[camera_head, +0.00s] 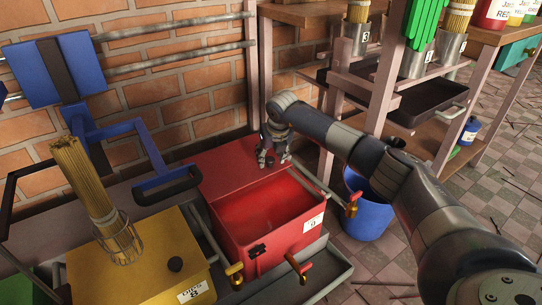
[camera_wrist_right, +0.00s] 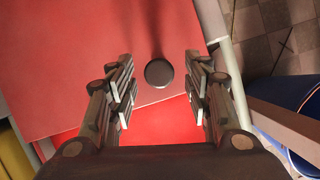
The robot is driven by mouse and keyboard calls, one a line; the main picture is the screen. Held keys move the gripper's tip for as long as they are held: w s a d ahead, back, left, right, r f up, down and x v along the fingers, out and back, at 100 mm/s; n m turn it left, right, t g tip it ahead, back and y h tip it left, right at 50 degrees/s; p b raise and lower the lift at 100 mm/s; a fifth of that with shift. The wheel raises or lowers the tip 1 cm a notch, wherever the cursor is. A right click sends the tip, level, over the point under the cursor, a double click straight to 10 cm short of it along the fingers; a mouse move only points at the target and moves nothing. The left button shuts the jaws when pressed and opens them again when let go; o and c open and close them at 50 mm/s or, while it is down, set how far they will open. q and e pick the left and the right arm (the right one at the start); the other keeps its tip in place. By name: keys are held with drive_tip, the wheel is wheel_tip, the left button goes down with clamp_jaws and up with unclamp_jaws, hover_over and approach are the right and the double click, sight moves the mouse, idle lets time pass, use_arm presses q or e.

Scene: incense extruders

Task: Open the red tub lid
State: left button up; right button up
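The red tub (camera_head: 262,239), labelled 9, stands in the middle of the head view. Its front part is uncovered and shows a bright red inside. A flat red lid (camera_head: 222,165) lies over its back part. The lid (camera_wrist_right: 75,70) also shows in the right wrist view, with a round dark knob (camera_wrist_right: 159,73) near its edge. My right gripper (camera_head: 272,158) is over the lid at the knob. In the wrist view its fingers (camera_wrist_right: 160,90) are apart, one on each side of the knob, with gaps to it. My left gripper is not in view.
A yellow tub (camera_head: 140,270) with a dark knob and a bundle of sticks (camera_head: 85,185) stands to the left. A blue bucket (camera_head: 365,215) is on the floor to the right. Brass taps (camera_head: 298,267) stick out in front. A wooden shelf post (camera_head: 388,75) stands by my right arm.

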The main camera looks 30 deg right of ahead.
drive_tip(key=v, duration=1.2)
drive_tip(key=shift+w, duration=0.1)
idle(0.4)
